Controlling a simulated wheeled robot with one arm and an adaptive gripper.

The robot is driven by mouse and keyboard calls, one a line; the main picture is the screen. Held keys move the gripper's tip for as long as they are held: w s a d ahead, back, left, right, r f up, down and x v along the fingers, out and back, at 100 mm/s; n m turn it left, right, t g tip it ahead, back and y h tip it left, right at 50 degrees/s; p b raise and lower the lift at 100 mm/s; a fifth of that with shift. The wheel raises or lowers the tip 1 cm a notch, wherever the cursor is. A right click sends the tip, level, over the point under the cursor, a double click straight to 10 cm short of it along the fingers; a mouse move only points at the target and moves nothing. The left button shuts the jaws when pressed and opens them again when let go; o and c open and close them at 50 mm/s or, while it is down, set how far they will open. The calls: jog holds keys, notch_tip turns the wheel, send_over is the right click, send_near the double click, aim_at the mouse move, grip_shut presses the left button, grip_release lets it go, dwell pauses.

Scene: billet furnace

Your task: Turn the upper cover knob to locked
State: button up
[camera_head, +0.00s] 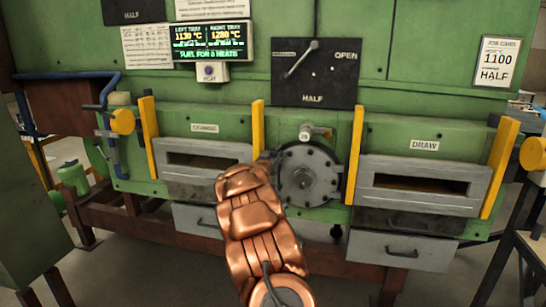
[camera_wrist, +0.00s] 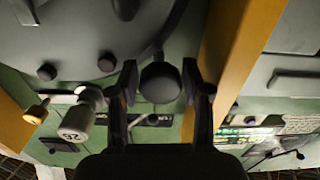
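The round grey furnace cover (camera_head: 308,175) with bolts around its rim sits in the middle of the green furnace front. In the wrist view, which looks upside down, the cover (camera_wrist: 60,30) fills the upper left. A dark round knob (camera_wrist: 160,83) stands beside the cover's edge, between my fingertips. My gripper (camera_wrist: 160,90) is open, with one finger on each side of the knob and a small gap on both sides. In the head view my gripper (camera_head: 268,157) is at the cover's upper left, mostly hidden by my copper arm; the knob is not clear there.
A pale numbered knob (camera_head: 306,132) protrudes above the cover; it also shows in the wrist view (camera_wrist: 76,122). Yellow posts (camera_head: 258,125) (camera_head: 355,155) flank the cover. A black dial panel (camera_head: 315,73) is above. The draw slot (camera_head: 425,170) is right.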

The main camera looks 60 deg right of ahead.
jog(key=c, duration=0.7)
jog(key=shift+o, duration=0.2)
jog(key=shift+w+f+b, duration=0.1)
jog(key=shift+b, duration=0.25)
jog(key=shift+a+f+m+b, duration=0.1)
jog(key=shift+m+b, duration=0.8)
jog(key=m+b, duration=0.4)
jog(key=m, duration=0.1)
jog(key=m+b, duration=0.3)
jog(key=m, duration=0.1)
jog(key=shift+m, duration=0.3)
jog(key=m+b, duration=0.1)
jog(key=m, duration=0.1)
jog(key=shift+m, duration=0.4)
jog(key=shift+r+m+b, duration=0.2)
jog(key=shift+m+b, duration=0.85)
jog(key=shift+m, duration=1.15)
